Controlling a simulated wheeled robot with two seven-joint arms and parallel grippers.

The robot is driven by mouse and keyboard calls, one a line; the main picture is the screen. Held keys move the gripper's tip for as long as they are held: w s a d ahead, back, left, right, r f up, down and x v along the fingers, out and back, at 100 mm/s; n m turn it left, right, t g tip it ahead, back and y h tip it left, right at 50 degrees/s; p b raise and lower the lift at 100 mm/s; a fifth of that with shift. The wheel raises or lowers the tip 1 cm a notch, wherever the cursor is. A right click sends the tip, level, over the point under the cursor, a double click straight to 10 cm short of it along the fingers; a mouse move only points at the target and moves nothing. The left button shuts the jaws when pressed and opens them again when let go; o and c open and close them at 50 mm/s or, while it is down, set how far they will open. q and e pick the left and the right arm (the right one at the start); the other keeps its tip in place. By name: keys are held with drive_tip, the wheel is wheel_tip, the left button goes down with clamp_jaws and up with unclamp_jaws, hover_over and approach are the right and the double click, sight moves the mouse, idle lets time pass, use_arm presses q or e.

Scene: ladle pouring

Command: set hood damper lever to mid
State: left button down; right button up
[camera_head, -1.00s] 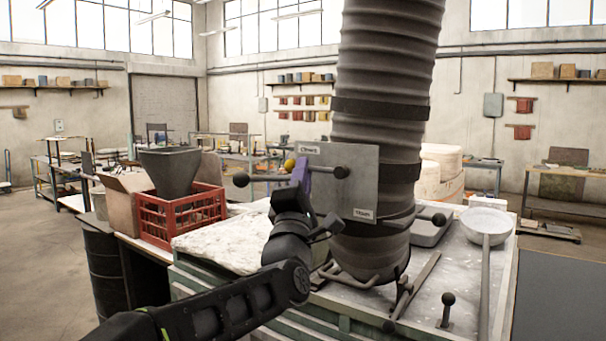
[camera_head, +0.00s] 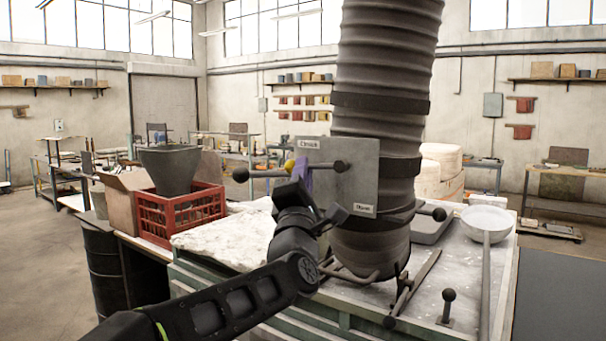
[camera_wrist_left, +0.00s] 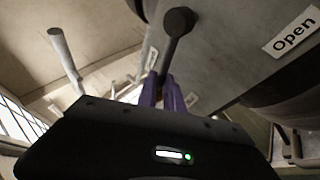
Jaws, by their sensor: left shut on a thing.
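The hood damper lever has a dark hub (camera_head: 341,166) on a grey plate (camera_head: 360,178) fixed to the ribbed hood duct. Its arm runs left to a yellow knob (camera_head: 289,165), which shows just behind my fingers. My left gripper (camera_head: 303,178), with purple fingers, is shut on the lever's outer end. The wrist view shows the hub (camera_wrist_left: 178,20) and the lever arm running down to the fingers (camera_wrist_left: 165,92); the gripped end is hidden there. A label sits at the plate's upper left; the "Open" label (camera_wrist_left: 290,33) is at its lower right. My right gripper is out of view.
The ribbed duct (camera_head: 385,70) stands close behind the plate. A knobbed side handle (camera_head: 240,175) sticks out left of my fingers. A ladle (camera_head: 487,222) lies on the bench at right. A red crate (camera_head: 180,212) holds a grey vessel at left.

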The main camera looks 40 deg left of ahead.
use_arm(q)
drive_tip(key=shift+d+f+n+g, duration=0.45)
drive_tip(key=shift+f+n+g, duration=0.4)
drive_tip(key=shift+n, duration=0.55)
drive_tip(key=shift+d+f+n+g, duration=0.55)
drive_tip(key=shift+n+g, duration=0.55)
drive_tip(key=shift+n, duration=0.3)
drive_tip(key=shift+d+f+n+g, duration=0.4)
drive_tip(key=shift+f+n+g, duration=0.5)
drive_tip(key=shift+n, duration=0.5)
drive_tip(key=shift+r, duration=0.1)
drive_tip(key=c, duration=1.8)
unclamp_jaws()
drive_tip(key=shift+o, duration=0.2)
